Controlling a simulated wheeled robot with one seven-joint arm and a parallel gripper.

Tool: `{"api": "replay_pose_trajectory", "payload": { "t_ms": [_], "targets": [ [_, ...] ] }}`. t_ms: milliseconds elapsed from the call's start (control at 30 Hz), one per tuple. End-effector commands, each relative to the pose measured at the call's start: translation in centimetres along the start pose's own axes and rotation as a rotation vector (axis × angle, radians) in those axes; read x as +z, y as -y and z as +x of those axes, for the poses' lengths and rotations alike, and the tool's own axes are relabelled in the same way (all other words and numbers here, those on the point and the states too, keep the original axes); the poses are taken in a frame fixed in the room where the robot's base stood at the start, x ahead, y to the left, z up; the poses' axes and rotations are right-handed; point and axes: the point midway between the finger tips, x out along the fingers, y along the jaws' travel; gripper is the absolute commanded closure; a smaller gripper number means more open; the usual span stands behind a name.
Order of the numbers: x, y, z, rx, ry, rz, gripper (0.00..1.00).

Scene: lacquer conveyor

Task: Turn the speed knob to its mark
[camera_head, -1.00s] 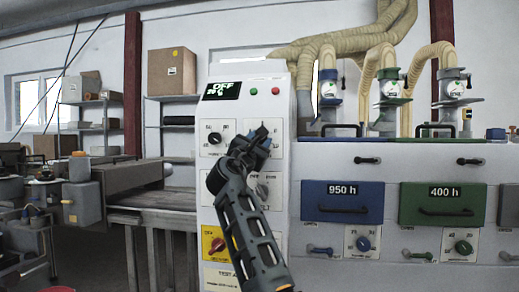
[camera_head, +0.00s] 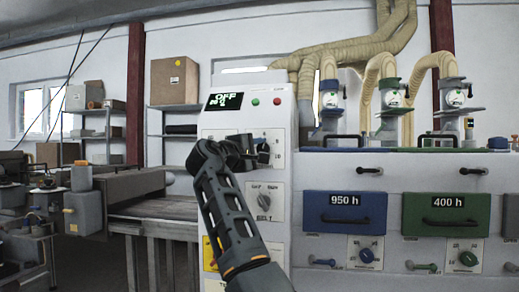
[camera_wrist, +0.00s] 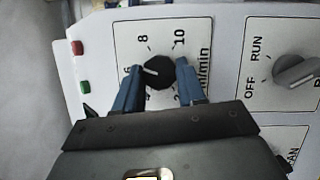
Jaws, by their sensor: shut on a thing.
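The speed knob (camera_wrist: 159,72) is a black round knob with a white pointer line, on a white plate marked m/min with 8, 10 and other numbers around it. In the wrist view its pointer points left, toward the partly hidden 6. My gripper (camera_wrist: 160,82) has its blue fingers on either side of the knob, shut on it. In the head view my gripper (camera_head: 262,152) is at the upper right of the white control panel (camera_head: 212,122) and hides most of the knob. I cannot make out the target mark.
The grey OFF/RUN belt knob (camera_wrist: 297,70) is below the speed dial on the panel. A red button (camera_wrist: 77,47) and a green button (camera_wrist: 85,87) are above it. A display (camera_head: 224,101) reads OFF. The blue drawer (camera_head: 344,212) cabinet stands close on the right.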

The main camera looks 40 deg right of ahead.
Motion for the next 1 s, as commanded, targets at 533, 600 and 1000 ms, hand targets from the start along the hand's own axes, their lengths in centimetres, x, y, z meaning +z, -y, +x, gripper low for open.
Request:
{"api": "replay_pose_trajectory", "payload": {
  "t_ms": [533,600,1000],
  "targets": [
    [0.03,-0.45,0.01,-0.188,0.014,0.452,0.91],
    [0.04,-0.44,0.01,-0.207,0.015,0.496,0.91],
    [0.12,-0.41,0.08,-0.268,0.020,0.646,0.91]
  ]
}}
